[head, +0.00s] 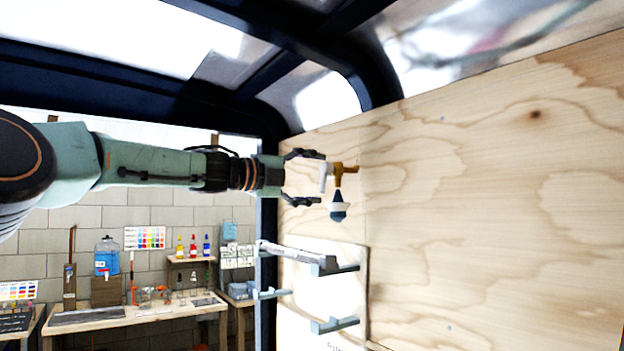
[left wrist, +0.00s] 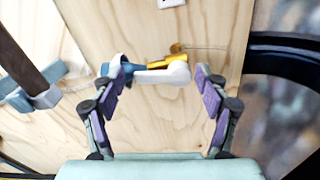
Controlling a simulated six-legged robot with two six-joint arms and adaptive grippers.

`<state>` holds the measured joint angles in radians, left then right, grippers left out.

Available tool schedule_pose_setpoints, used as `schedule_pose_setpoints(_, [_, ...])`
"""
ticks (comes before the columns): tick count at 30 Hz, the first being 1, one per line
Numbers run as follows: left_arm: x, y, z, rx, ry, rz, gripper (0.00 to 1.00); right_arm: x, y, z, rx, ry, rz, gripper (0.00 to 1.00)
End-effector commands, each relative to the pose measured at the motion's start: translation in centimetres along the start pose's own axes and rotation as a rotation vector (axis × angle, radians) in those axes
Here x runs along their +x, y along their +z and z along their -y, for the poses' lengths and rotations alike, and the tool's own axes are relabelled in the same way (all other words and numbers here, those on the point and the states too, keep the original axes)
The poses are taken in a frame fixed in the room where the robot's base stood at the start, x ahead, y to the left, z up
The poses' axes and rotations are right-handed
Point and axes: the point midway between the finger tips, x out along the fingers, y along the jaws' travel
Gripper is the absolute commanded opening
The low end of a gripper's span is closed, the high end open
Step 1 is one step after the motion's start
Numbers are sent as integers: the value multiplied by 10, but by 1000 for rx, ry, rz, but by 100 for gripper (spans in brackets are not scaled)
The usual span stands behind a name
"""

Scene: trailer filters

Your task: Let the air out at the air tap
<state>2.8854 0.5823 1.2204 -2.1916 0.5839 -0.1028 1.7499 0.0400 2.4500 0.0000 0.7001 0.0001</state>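The air tap (head: 346,169) is a brass fitting on the plywood wall, with a white lever (head: 323,176) at its left side. A dark blue and white drop-shaped part (head: 338,207) hangs below it. My left gripper (head: 320,178) is open, with one finger above and one below the lever. In the left wrist view the white lever (left wrist: 165,74) and brass tap (left wrist: 168,61) lie between the spread fingers (left wrist: 157,78). The blue part (left wrist: 118,69) is close to the left finger there; contact cannot be told. My right gripper is out of view.
The plywood wall (head: 480,200) fills the right side. Grey-blue brackets (head: 335,325) and a rail (head: 297,254) stick out below the tap. A dark frame post (head: 268,235) stands left of them. A workbench (head: 130,318) with bottles is farther back.

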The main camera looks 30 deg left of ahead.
Motion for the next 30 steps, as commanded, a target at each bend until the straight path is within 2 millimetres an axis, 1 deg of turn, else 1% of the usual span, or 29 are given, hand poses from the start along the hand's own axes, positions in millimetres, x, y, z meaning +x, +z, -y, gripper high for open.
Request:
schedule_pose_setpoints(10, [0, 0, 0, 1, 0, 0, 81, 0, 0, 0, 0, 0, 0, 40])
schedule_pose_setpoints(13, [0, 2, 6, 2, -1, 2, 81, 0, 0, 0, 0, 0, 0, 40])
schedule_pose_setpoints(16, [0, 4, 18, 6, -2, 2, 81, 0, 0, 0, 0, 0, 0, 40])
schedule_pose_setpoints(24, [0, 11, 60, 5, -2, 3, 81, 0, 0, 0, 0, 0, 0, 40])
schedule_pose_setpoints(27, [1, 13, 74, 4, -1, 2, 81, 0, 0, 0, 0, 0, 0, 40])
schedule_pose_setpoints(30, [0, 16, 83, 4, 0, 2, 81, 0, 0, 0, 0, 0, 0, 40])
